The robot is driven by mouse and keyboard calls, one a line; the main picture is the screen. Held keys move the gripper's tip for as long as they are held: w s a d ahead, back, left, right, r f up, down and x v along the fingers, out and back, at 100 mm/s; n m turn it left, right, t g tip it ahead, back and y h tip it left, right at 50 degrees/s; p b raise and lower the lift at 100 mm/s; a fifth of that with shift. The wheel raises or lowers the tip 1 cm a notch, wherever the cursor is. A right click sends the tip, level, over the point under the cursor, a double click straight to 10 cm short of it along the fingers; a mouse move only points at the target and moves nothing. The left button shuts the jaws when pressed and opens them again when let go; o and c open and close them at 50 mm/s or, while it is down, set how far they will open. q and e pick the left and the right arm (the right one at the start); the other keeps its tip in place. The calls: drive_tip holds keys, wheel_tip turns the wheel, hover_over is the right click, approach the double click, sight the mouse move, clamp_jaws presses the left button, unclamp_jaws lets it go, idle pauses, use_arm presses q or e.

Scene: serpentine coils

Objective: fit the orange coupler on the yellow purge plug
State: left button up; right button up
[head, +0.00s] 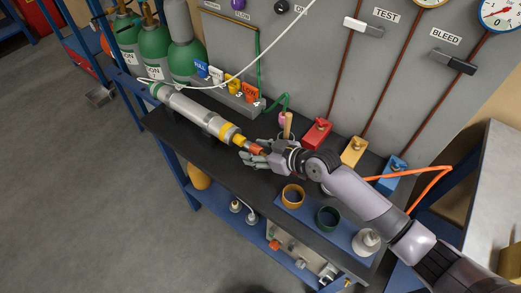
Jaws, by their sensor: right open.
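A long grey cylinder (190,110) lies over the dark bench, with a green far end. The yellow purge plug (239,139) is at its near end. The orange coupler (258,150) is at the tip of the yellow part, in line with it; I cannot tell how far it is seated. My right gripper (256,153) is open, its fingers beside the orange coupler. The fingers partly hide it, and I cannot tell whether they touch. My left gripper is not in view.
Red (317,133), yellow (353,151) and blue (391,172) blocks line the bench's back. A tag rack (235,101) stands behind the cylinder. An orange hose (430,170) loops at right.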

drive_tip(key=v, duration=1.2)
